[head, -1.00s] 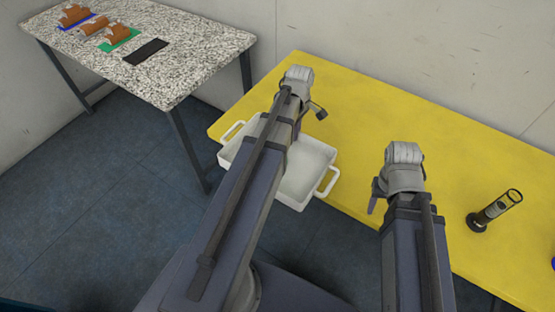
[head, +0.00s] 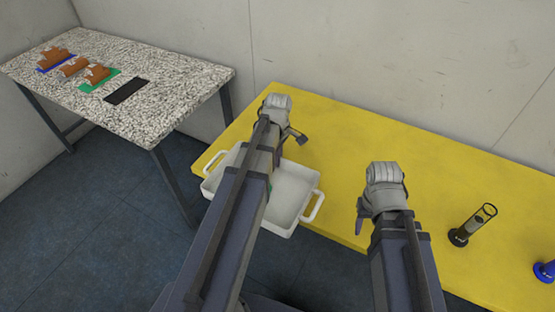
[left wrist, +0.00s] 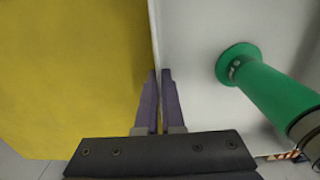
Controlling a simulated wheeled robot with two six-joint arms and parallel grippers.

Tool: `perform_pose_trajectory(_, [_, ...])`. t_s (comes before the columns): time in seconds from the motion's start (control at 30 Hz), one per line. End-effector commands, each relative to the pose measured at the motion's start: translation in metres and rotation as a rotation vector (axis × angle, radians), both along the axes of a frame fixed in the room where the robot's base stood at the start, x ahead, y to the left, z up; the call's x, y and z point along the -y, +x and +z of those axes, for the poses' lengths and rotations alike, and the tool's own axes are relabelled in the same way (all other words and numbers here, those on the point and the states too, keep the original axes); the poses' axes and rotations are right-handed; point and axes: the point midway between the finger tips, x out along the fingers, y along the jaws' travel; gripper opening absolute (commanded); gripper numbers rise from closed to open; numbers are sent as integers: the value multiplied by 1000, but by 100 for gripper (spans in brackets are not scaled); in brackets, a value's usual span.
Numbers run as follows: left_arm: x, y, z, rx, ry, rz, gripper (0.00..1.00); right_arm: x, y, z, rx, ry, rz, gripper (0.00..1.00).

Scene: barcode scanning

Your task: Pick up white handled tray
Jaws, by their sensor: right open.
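The white handled tray (head: 295,192) sits at the left end of the yellow table, with one handle at its upper left and one at its lower right. My left arm crosses over it and hides its middle. My right gripper (head: 360,216) is open over the table, right of the tray. A green object with a round base (left wrist: 262,82) shows against a white surface in the left wrist view.
A speckled table (head: 170,85) at the left holds brown items and a black pad. The table's middle is clear.

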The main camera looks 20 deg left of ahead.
Motion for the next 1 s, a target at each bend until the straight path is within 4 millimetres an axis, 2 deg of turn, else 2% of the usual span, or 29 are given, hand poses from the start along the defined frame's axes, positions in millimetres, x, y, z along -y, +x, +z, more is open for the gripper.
perform_pose_trajectory(0.03, [0, 0, 14, -2, 0, 0, 0, 0, 0, 14, 0, 0, 0, 50])
perform_pose_trajectory(0.3, [0, 0, 54, -2, 0, 0, 0, 0, 0, 54, 0, 0, 0, 50])
perform_pose_trajectory(0.43, [0, 0, 68, -2, 0, 0, 0, 0, 0, 68, 0, 0, 0, 50])
perform_pose_trajectory(0.6, [0, 0, 75, -2, 0, 0, 0, 0, 0, 75, 0, 0, 0, 50])
perform_pose_trajectory(1.0, [0, 0, 74, -2, 0, 0, 0, 0, 0, 74, 0, 0, 0, 50])
